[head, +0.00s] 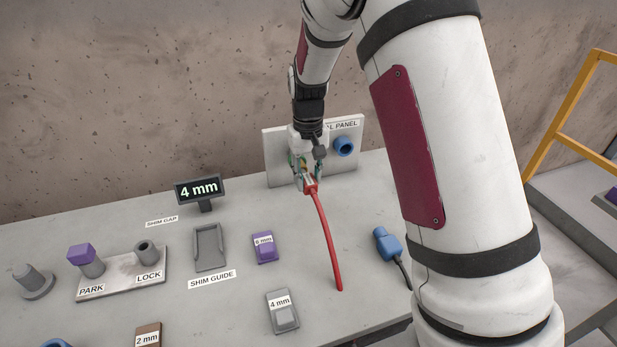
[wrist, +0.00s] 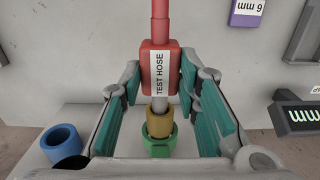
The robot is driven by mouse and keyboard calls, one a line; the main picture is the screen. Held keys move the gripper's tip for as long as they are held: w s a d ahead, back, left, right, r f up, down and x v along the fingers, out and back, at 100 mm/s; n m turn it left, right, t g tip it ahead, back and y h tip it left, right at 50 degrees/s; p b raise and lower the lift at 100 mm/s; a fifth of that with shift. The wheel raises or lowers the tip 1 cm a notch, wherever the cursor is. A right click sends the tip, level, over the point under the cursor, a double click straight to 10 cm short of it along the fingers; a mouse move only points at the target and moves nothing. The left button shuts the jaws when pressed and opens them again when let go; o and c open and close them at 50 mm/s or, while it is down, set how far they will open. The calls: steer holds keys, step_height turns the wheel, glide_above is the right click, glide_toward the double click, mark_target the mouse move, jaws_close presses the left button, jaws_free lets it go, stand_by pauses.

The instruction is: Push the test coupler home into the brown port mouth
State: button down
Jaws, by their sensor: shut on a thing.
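The test coupler (wrist: 148,68) is a red block labelled TEST HOSE with a grey nozzle, held between the teal pads of my gripper (wrist: 160,88). In the head view my gripper (head: 304,168) is at the panel's front, with the red coupler (head: 311,188) below its fingers. The brown port mouth (wrist: 159,125) is a ring directly in line with the nozzle in the wrist view. The nozzle's end meets or overlaps its rim; I cannot tell how deep it is. A green ring (wrist: 160,143) lies just beyond it. My gripper hides the brown port in the head view.
The upright panel (head: 280,150) carries a blue port (head: 343,146) beside my gripper. A red hose (head: 326,240) trails over the slab. A blue connector (head: 388,245), purple 6 mm block (head: 264,248), grey 4 mm block (head: 282,312) and shim guide (head: 209,250) stand in front.

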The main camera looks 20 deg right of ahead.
mark_target(306, 174)
steer(key=shift+w+b, duration=0.65)
steer(key=shift+w, duration=0.45)
steer(key=c, duration=1.1)
jaws_free()
step_height(306, 174, up, 12)
steer(key=shift+s, duration=0.1)
steer(key=s+r+t, duration=0.2)
steer(key=s+r, duration=0.3)
steer(key=s, duration=0.6)
steer(key=s+r+t, duration=0.2)
steer(key=s+r, duration=0.3)
steer(key=s, duration=0.7)
steer(key=shift+t, duration=0.5)
steer(key=s+f, duration=0.1)
steer(key=s, duration=0.1)
steer(key=s+f, duration=0.1)
steer(key=s, duration=0.2)
steer(key=s+f, duration=0.1)
steer(key=s, duration=0.2)
steer(key=shift+s+d, duration=0.15)
steer(key=shift+s, duration=0.1)
